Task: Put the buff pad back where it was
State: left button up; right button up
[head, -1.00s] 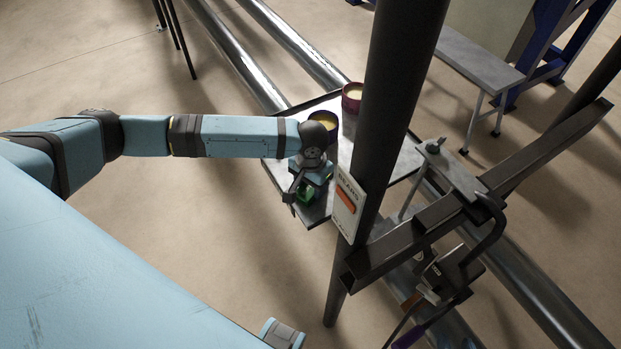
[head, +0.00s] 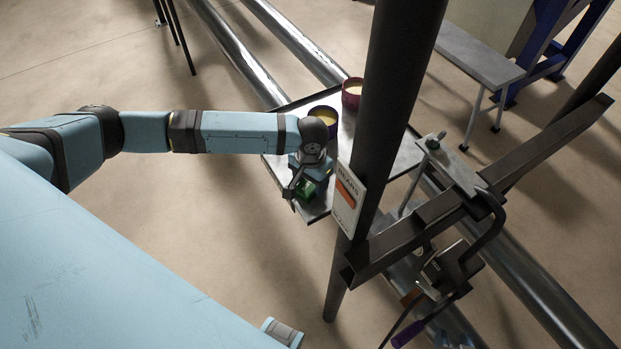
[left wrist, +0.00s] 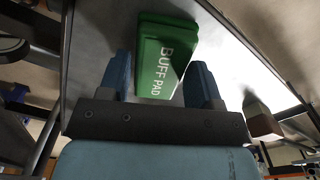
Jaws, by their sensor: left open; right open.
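The buff pad (left wrist: 162,58) is a green block with white "BUFF PAD" lettering, lying on a grey metal tray (left wrist: 95,30) in the left wrist view. In the head view the green pad (head: 307,188) shows at the near end of the tray (head: 318,211), partly covered by my gripper. My left gripper (head: 299,193) is over it. In the left wrist view the two blue fingers of my left gripper (left wrist: 162,85) are open, one on each side of the pad's lower end, with gaps visible. My right gripper is not in view.
A dark post (head: 390,110) with a white and orange sign (head: 347,200) stands right beside the tray. Two round tubs, one purple (head: 322,122) and one dark red (head: 352,93), stand further back on the tray. A clamp and steel beam (head: 470,195) are to the right.

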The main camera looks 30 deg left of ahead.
pick_arm(q)
jog(key=o, duration=0.6)
jog(key=shift+c, duration=0.2)
jog(key=shift+r, duration=0.15)
jog(key=shift+r, duration=3.65)
